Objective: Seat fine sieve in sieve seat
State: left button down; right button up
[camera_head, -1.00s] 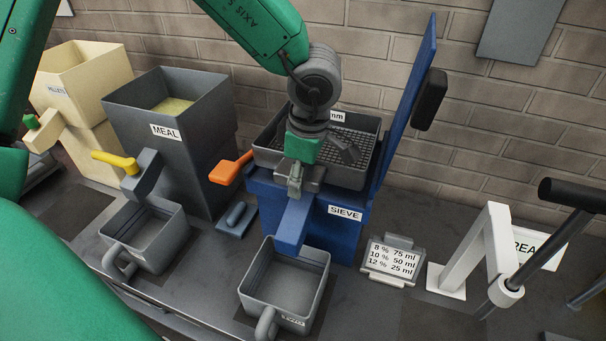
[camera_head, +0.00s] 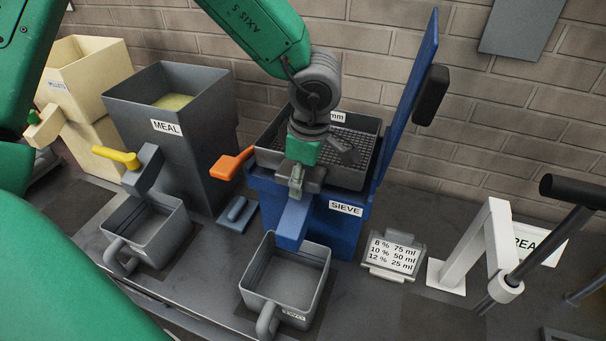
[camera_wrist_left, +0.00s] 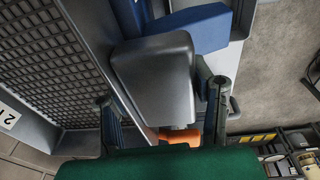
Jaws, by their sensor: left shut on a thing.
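The fine sieve (camera_head: 361,179) is a grey square tray with a mesh floor and a white label partly reading "mm". It is at the top of the blue sieve box (camera_head: 335,226), labelled SIEVE, inside or just above its opening; I cannot tell whether it rests fully down. My left gripper (camera_head: 297,182) is at the tray's front and shut on its grey handle block. In the left wrist view the handle block (camera_wrist_left: 155,75) lies between my fingers, with the mesh (camera_wrist_left: 50,65) to the left. My right gripper is not in view.
A blue lid (camera_head: 408,95) stands upright right of the sieve. An orange lever (camera_head: 231,163) juts out left. A grey scoop (camera_head: 286,276) stands below the blue spout (camera_head: 293,222). The MEAL hopper (camera_head: 205,130) is left; a dosing card (camera_head: 394,256) and white frame (camera_head: 476,245) are right.

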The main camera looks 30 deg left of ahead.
pick_arm(q)
jog(key=shift+d+f, duration=0.1)
jog(key=shift+f, duration=0.5)
jog(key=shift+f+p, duration=0.2)
jog(key=shift+p, duration=0.15)
dwell(0.5)
jog(key=shift+f, duration=0.2)
jog(key=shift+c, duration=0.3)
grip_release()
jog(key=shift+r, duration=0.1)
dwell(0.4)
